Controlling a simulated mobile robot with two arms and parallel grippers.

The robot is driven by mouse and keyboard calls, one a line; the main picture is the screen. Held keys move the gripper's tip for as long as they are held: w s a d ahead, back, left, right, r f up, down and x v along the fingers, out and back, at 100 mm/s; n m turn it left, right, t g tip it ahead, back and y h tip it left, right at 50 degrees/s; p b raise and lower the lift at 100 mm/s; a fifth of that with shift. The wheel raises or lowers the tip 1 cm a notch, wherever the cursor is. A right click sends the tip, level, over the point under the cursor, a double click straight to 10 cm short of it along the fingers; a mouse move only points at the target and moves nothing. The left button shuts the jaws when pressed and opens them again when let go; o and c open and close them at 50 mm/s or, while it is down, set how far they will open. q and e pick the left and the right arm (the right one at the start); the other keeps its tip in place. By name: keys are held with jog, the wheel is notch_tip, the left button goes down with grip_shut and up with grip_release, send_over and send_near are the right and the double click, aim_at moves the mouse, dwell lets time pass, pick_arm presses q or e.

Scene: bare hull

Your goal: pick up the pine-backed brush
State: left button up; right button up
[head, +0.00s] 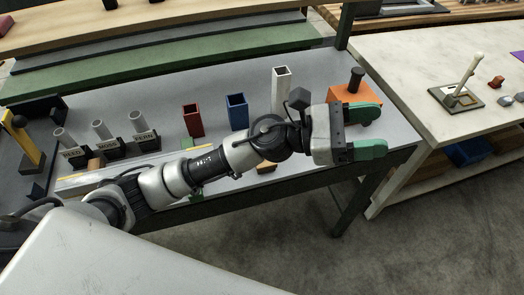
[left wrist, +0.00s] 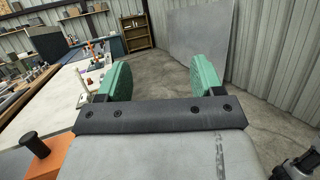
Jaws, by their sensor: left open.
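I cannot pick out the pine-backed brush for certain in either view. A small tan block (head: 266,167) shows below my left arm on the grey bench, partly hidden, and I cannot tell what it is. My left gripper (head: 372,132) is open and empty, with green fingers spread apart, at the bench's right end in front of the orange block. In the left wrist view the open gripper (left wrist: 162,80) has only floor and wall showing between its fingers. My right gripper is in neither view.
The grey bench (head: 310,60) holds a red holder (head: 192,121), a blue holder (head: 237,112), a tall white holder (head: 281,90), several labelled grey tubes (head: 103,132) and an orange block (head: 340,94) with a black knob. A pale table (head: 410,65) stands right, beyond a gap.

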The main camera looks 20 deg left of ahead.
pick_arm(q)
jog(key=w+a+f+m+g+y, duration=0.1)
jog(key=a+f+m+g+y, duration=0.15)
jog(key=f+m+y, duration=0.45)
jog(key=w+a+f+m+g+y, duration=0.1)
jog(key=a+f+m+g+y, duration=0.25)
jog(key=m, duration=0.65)
jog(key=w+a+m+y, duration=0.1)
jog(key=w+a+y, duration=0.1)
jog(key=a+y, duration=0.1)
jog(key=w+a+m+t+y, duration=0.1)
jog(key=w+a+m+y, duration=0.1)
jog(key=a+y, duration=0.2)
jog(key=w+a+m+t+y, duration=0.1)
jog(key=w+a+y, duration=0.1)
jog(key=a, duration=0.5)
jog(key=shift+w+a+r+y, duration=0.1)
jog(key=shift+w+y, duration=0.3)
jog(key=shift+y, duration=0.45)
notch_tip(320, 180, down, 5)
jog(key=shift+a+r+p, duration=0.1)
jog(key=shift+r+p, duration=0.1)
jog(key=shift+p, duration=0.4)
jog(key=f, duration=0.1)
jog(key=f+p, duration=0.1)
jog(key=f, duration=0.1)
jog(key=f+p, duration=0.1)
jog(key=shift+s+a+f, duration=0.2)
jog(key=shift+a+f, duration=0.1)
jog(key=shift+f, duration=0.55)
